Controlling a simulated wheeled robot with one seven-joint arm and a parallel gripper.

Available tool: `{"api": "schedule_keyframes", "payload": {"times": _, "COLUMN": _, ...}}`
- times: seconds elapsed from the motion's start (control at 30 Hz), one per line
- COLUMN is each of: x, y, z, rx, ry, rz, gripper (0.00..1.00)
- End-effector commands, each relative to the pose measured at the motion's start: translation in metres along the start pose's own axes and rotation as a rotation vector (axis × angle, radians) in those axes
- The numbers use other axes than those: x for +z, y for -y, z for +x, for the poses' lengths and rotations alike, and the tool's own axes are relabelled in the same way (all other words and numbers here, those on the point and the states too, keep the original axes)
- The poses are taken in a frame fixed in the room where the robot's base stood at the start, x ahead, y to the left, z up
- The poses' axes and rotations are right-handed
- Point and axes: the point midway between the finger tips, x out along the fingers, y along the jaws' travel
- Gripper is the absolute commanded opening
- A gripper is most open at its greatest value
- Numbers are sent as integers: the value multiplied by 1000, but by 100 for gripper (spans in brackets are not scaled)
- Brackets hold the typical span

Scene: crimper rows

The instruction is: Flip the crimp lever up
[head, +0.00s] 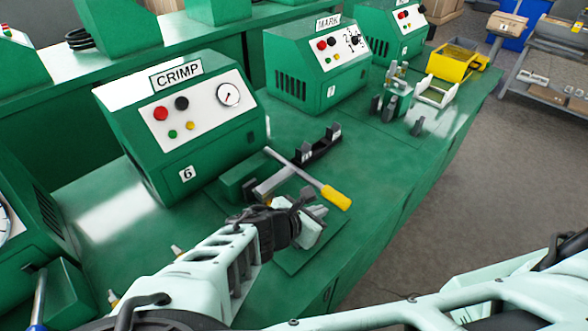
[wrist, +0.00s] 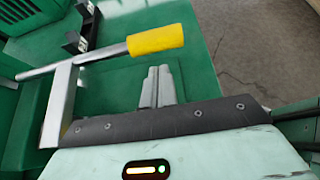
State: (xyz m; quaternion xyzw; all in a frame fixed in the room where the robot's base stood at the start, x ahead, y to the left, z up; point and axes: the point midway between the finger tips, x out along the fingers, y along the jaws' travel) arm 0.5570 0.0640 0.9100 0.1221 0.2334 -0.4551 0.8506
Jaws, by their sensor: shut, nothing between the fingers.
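The crimp lever is a silver bar with a yellow handle (head: 336,197), on a flat silver arm (head: 274,181) at the green block in front of the CRIMP machine (head: 180,125). In the wrist view the yellow handle (wrist: 155,40) lies across the upper middle, and the silver arm (wrist: 59,105) is at left. My gripper (head: 317,211) is just on the near side of the handle, low over the bench. Its two grey fingers (wrist: 158,86) are together and empty, below the handle in the wrist view. I cannot tell whether they touch it.
A black bracket holder (head: 318,149) stands behind the lever. The MARK machine (head: 318,65) and a yellow tray (head: 455,65) are farther along the green bench (head: 370,175). The bench edge and open floor (head: 480,165) are to the right.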

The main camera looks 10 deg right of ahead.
Motion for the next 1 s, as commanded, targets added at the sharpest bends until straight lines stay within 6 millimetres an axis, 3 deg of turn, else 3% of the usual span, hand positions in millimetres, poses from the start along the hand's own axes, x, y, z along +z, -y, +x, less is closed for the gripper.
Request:
{"api": "schedule_keyframes", "payload": {"times": 0.1, "x": -5, "y": 0, "z": 23, "rx": -2, "ry": 1, "rz": 2, "gripper": 0}}
{"api": "schedule_keyframes", "payload": {"times": 0.3, "x": -2, "y": 0, "z": 42, "rx": -1, "ry": -1, "rz": 2, "gripper": 0}}
{"api": "schedule_keyframes", "payload": {"times": 0.8, "x": 1, "y": 0, "z": 46, "rx": 0, "ry": -1, "rz": -1, "gripper": 0}}
{"api": "schedule_keyframes", "payload": {"times": 1.0, "x": 12, "y": 0, "z": 39, "rx": -19, "ry": -2, "rz": -30, "gripper": 0}}
